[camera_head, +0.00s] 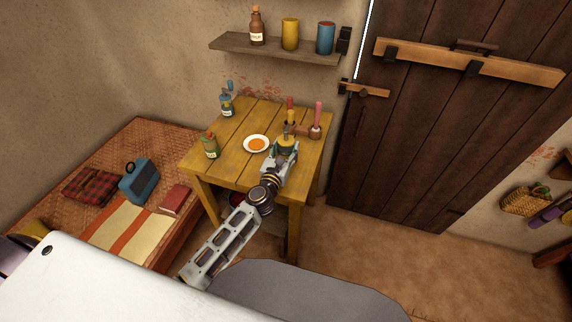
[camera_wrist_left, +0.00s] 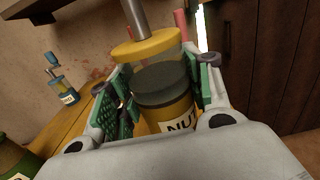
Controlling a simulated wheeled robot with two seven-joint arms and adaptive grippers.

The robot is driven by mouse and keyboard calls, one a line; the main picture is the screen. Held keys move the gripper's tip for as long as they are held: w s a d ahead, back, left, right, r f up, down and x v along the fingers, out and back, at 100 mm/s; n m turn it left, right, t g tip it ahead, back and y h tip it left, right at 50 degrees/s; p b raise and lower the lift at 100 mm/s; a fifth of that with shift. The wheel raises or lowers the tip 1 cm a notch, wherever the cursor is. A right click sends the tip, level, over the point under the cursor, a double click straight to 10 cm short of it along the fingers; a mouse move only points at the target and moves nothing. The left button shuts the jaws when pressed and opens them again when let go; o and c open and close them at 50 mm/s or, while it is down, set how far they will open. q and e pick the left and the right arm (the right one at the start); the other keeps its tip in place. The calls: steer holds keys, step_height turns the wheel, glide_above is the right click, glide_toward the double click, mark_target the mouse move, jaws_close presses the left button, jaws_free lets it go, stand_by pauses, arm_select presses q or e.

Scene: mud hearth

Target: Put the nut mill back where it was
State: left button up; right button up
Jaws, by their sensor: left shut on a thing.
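The nut mill (camera_wrist_left: 165,122) has a yellow body, a dark band, a yellow collar and a metal shaft, with a label reading "NUT". My left gripper (camera_wrist_left: 160,100) is shut on it, one green-padded finger on each side. In the head view, the nut mill (camera_head: 286,142) is at the right part of the yellow table (camera_head: 235,172), in the jaws of my left gripper (camera_head: 284,152). I cannot tell whether its base touches the tabletop. Its lower part is hidden by the gripper. My right gripper is not in view.
A plate (camera_head: 248,150) of orange food lies left of the mill. A pink candle (camera_head: 318,115) stands close on its right. A blue mill (camera_head: 227,104) and a green bottle (camera_head: 211,147) are at the left. A shelf (camera_head: 275,50) hangs above the table.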

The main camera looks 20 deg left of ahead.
arm_select(q)
step_height(320, 180, down, 2)
steer(key=shift+f+b, duration=0.15)
steer(key=shift+b, duration=0.4)
steer(key=shift+f, duration=0.15)
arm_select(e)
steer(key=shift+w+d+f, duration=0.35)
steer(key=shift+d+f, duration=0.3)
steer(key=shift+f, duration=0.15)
arm_select(q)
steer(key=shift+f, duration=0.15)
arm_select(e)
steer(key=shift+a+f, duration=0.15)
